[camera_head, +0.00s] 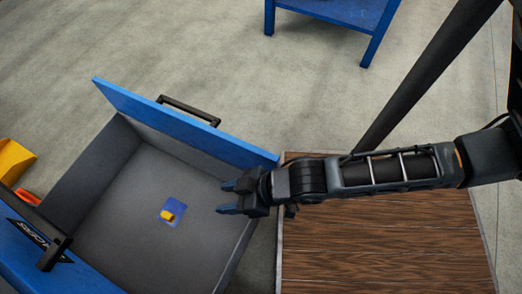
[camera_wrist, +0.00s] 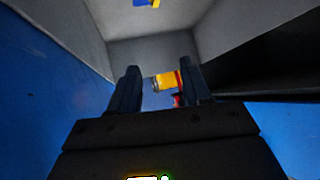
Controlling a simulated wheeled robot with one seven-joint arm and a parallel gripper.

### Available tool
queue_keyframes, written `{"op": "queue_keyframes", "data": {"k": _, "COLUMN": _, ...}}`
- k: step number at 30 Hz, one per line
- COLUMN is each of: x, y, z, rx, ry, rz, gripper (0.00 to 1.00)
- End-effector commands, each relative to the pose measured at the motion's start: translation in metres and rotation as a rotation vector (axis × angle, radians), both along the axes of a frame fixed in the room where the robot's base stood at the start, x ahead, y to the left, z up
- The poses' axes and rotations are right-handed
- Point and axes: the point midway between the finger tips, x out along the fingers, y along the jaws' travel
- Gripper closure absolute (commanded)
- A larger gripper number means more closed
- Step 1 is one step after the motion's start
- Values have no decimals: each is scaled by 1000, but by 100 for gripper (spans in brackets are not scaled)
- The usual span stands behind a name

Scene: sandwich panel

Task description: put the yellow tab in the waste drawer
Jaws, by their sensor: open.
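The yellow tab (camera_head: 167,215) lies inside an open grey drawer (camera_head: 110,235) with a blue front panel, on or against a small blue square (camera_head: 177,206) on the drawer floor. My gripper (camera_head: 227,198) is open over the drawer's right part, to the right of the tab and apart from it. In the wrist view, the blue square and the yellow tab (camera_wrist: 155,3) show only at the top edge. A yellow and red thing (camera_wrist: 165,81) appears between my fingers (camera_wrist: 160,76) in that view; I cannot tell what it is or how far off.
A brown wooden top (camera_head: 385,245) lies right of the drawer, under my arm. A black handle (camera_head: 188,109) sits on the drawer front. A yellow bin (camera_head: 14,160) and an orange thing (camera_head: 27,196) are at the left. A blue table (camera_head: 335,10) stands on the floor behind.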

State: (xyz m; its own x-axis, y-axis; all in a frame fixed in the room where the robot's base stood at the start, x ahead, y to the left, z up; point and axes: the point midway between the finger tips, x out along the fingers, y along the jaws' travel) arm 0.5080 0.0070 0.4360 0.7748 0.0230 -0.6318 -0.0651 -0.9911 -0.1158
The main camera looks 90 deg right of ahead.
Motion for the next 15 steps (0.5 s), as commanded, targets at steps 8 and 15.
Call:
{"op": "queue_keyframes", "data": {"k": 8, "x": -61, "y": -4, "z": 120, "rx": -64, "ry": -241, "rz": 36, "gripper": 52}}
{"op": "queue_keyframes", "data": {"k": 15, "x": -83, "y": -7, "z": 199, "rx": -118, "ry": -386, "rz": 41, "gripper": 52}}
